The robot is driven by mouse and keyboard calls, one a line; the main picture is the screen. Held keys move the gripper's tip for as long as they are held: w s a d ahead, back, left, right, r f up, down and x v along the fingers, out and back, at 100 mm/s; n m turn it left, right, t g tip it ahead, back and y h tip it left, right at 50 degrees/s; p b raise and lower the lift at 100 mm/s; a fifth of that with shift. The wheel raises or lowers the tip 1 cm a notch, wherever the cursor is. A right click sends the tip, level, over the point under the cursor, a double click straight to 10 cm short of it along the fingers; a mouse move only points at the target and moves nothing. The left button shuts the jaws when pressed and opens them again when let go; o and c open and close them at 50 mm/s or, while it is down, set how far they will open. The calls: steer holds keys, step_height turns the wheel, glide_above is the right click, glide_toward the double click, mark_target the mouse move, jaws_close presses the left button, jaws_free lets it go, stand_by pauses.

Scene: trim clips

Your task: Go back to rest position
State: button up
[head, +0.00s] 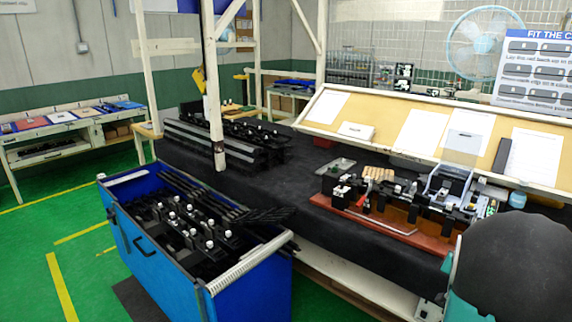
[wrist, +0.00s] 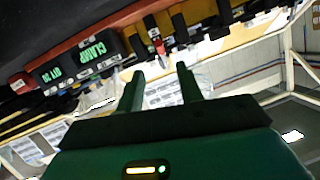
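My gripper (wrist: 160,82) shows in the wrist view as two green fingers spread apart, with nothing between them. Behind the fingertips is a clear, see-through part of the fixture, and I cannot tell how far away it is. The clip fixture (wrist: 120,50) runs across the top of that view, tilted. In the head view the fixture (head: 412,222) stands on a red-brown base on the black workbench (head: 315,162). A dark rounded part of my own arm fills the lower right of the head view; my fingers are hidden there.
A blue bin (head: 195,285) with dark clip parts stands on the green floor, front left. Black rails (head: 220,140) lie on the bench beside a white post (head: 213,95). A slanted board (head: 395,125) with papers backs the bench.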

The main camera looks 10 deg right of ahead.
steer(key=s+a+r+n+g+y, duration=0.1)
steer(key=a+r+n+y, duration=0.25)
steer(key=a, duration=0.95)
steer(key=s+a+r+n+y, duration=0.1)
steer(key=a+r+n+y, duration=0.2)
steer(key=a, duration=1)
steer(key=s+a+r+n+g+y, duration=0.2)
steer(key=s+a+n+g+y, duration=0.1)
steer(key=s+a, duration=1.3)
steer(key=shift+s+a+r+n+g, duration=0.2)
steer(key=shift+s+a+n+g, duration=0.15)
steer(key=shift+n, duration=0.4)
steer(key=shift+y, duration=0.25)
